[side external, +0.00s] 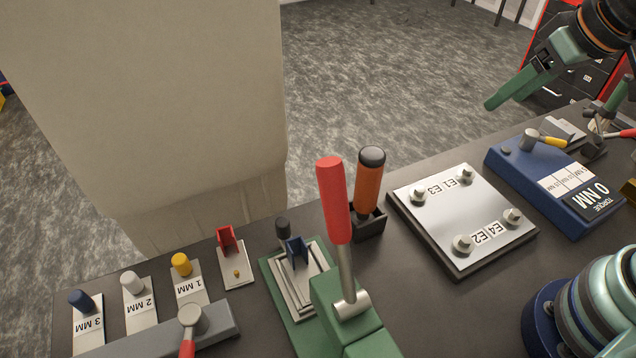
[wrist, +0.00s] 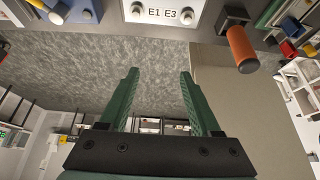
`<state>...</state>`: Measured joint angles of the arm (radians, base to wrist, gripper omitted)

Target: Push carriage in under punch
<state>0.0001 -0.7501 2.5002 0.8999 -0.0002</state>
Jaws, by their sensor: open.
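The press has a green body (side external: 345,312) and an upright red lever handle (side external: 334,200) at the front middle of the bench in the side view. A metal slide with a blue V-shaped holder (side external: 297,252) and a dark knob (side external: 283,229) sticks out behind the press body; it looks like the carriage. The punch is hidden by the press body. My gripper (side external: 512,90) is high at the upper right of the side view, well away from the press. In the wrist view my gripper (wrist: 159,78) has its green fingers wide apart with nothing between them.
An orange-handled tool (side external: 369,185) stands in a black holder close right of the carriage. A metal plate with several bolts (side external: 462,215) and a blue torque tester (side external: 556,185) lie farther right. Labelled pegs (side external: 133,290) and a red holder (side external: 230,250) stand left.

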